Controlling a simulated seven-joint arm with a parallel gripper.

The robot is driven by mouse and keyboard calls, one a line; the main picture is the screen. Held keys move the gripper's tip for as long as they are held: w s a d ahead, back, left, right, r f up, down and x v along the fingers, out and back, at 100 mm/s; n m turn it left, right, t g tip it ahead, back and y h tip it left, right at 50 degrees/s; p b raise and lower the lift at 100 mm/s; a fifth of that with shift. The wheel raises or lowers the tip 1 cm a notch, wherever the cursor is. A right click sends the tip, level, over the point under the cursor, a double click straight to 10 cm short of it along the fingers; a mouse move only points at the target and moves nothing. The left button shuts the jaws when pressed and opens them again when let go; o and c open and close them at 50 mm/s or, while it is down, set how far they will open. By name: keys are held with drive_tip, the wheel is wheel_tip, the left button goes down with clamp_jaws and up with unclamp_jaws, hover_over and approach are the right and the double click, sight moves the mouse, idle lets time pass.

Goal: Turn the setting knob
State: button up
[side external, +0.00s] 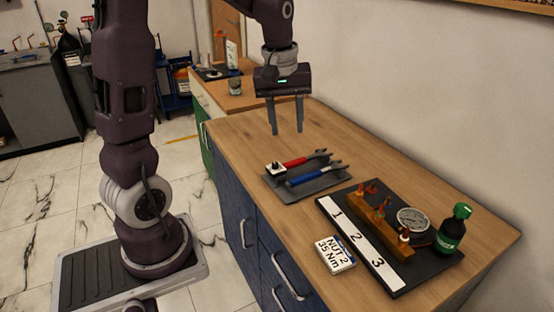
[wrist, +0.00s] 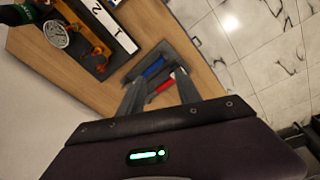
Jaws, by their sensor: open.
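My gripper (side external: 287,132) is open and empty, pointing down above the wooden bench, behind the tool tray. Its two fingers also show in the wrist view (wrist: 160,78). The dark tray (side external: 318,184) holds a red-handled tool (side external: 296,162) and a blue-handled tool (side external: 308,177), both with grey heads. A small white block with a dark top (side external: 275,169) sits at the left end of the red-handled tool. I cannot tell for certain whether this block is the setting knob. A white card (side external: 335,255) reads "NUT 2 35 Nm".
Right of the tray, a black board (side external: 333,205) has a strip numbered 1 to 3 (side external: 357,238), a brown block with red-topped fittings (side external: 368,222) and a round dial (side external: 412,220). A green-capped bottle (side external: 452,233) stands at its right. The bench (side external: 240,135) left of the gripper is clear.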

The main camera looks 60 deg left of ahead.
sight(275, 163)
drive_tip(key=w+a+f+n, duration=0.1)
drive_tip(key=a+f+n, duration=0.1)
drive_tip(key=a+f, duration=0.1)
drive_tip(key=w+a+f+n+g, duration=0.1)
drive_tip(key=a+f, duration=0.2)
drive_tip(key=a, duration=0.1)
drive_tip(key=a+f+n, duration=0.2)
drive_tip(key=a+f, duration=0.1)
drive_tip(key=shift+w+a+f+n+g+h, duration=0.25)
drive_tip(key=shift+w+f+n+g+h, duration=0.05)
drive_tip(key=shift+w+f+h, duration=0.1)
drive_tip(key=f, duration=0.7)
drive_tip(key=shift+a+f, duration=0.3)
drive_tip(key=shift+f, duration=0.05)
clamp_jaws()
